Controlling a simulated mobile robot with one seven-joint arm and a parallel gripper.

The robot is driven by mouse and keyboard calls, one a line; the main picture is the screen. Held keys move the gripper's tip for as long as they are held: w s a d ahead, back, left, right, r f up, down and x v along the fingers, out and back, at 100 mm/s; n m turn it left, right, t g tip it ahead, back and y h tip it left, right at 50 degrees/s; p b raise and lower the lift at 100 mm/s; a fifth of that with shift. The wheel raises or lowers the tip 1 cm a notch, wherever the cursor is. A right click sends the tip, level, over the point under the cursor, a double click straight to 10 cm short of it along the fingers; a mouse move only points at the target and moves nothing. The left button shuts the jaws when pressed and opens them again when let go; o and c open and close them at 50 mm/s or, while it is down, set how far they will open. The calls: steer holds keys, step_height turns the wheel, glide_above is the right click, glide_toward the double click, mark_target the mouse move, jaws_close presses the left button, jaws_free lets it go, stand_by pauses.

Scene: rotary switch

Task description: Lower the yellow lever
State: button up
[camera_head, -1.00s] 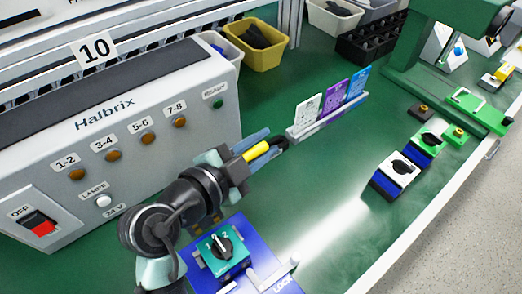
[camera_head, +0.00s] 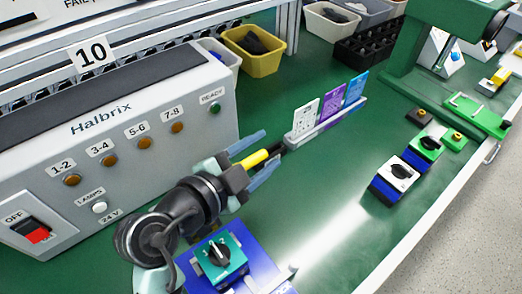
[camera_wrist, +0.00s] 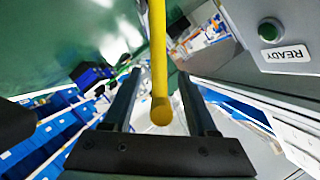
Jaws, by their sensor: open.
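The yellow lever (camera_head: 253,160) is a short yellow rod with a dark end, in front of the grey Halbrix box. In the wrist view the yellow lever (camera_wrist: 158,50) runs down from the top edge to a rounded end between my fingers. My gripper (camera_head: 274,146) is open, with one finger on each side of the lever. In the wrist view my gripper (camera_wrist: 159,75) shows gaps on both sides of the rod. The lever's mount is hidden or unclear.
The Halbrix box (camera_head: 95,150) stands close on the left. A teal rotary switch (camera_head: 228,268) sits in a blue fixture (camera_head: 255,262) below my arm. A card rack (camera_head: 325,126) stands just beyond the fingertips.

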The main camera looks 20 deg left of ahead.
steer(key=v, duration=1.3)
steer(key=shift+c, duration=0.2)
